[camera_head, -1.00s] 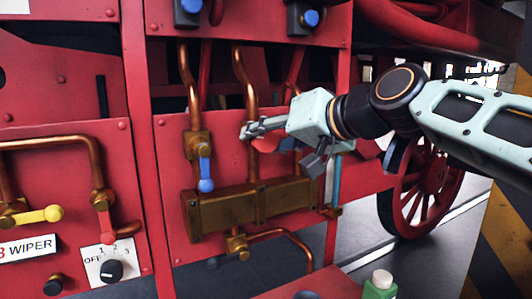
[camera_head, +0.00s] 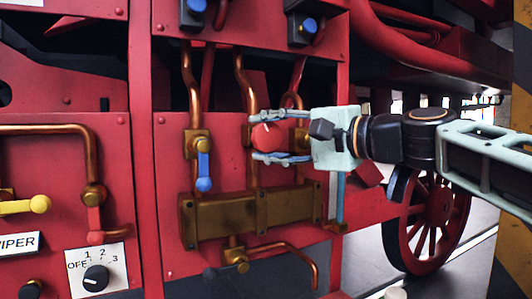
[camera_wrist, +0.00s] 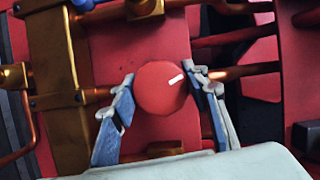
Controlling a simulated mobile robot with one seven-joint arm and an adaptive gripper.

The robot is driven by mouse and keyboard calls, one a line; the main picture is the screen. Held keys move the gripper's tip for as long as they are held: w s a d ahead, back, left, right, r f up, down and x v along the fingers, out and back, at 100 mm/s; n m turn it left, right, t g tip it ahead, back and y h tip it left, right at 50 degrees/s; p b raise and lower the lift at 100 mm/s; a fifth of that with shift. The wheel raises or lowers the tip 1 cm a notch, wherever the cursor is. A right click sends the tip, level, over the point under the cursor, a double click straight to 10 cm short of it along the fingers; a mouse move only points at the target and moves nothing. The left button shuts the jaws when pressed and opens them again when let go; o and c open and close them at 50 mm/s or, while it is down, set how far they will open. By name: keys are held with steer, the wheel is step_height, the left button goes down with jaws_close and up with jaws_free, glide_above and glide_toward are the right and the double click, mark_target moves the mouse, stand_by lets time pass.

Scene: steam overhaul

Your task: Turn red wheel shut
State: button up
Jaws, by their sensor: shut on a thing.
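The red wheel (camera_head: 266,137) is a round red knob on the red panel, right of a blue lever valve. In the wrist view the red wheel (camera_wrist: 159,89) shows face-on, with a short white mark pointing to the upper right. My gripper (camera_head: 257,136) reaches in from the right, one finger above the wheel and one below. In the wrist view my gripper (camera_wrist: 158,75) has a finger on either side of the wheel and is shut on it. The wheel's stem is hidden behind it.
The blue lever (camera_head: 204,170) hangs just left of the wheel. Copper pipes run above, and a brass block (camera_head: 225,218) sits below. A yellow lever (camera_head: 25,205) and a black dial (camera_head: 96,278) are farther left. A spoked wheel (camera_head: 428,225) stands behind my arm.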

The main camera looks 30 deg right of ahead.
steer(key=shift+m+t+y+b, duration=0.3)
steer(key=shift+m+t+b, duration=0.5)
steer(key=shift+m+b, duration=1.15)
steer(key=shift+r+m, duration=0.15)
steer(key=shift+m, duration=0.3)
steer(key=o, duration=1.1)
steer(key=v, duration=1.2)
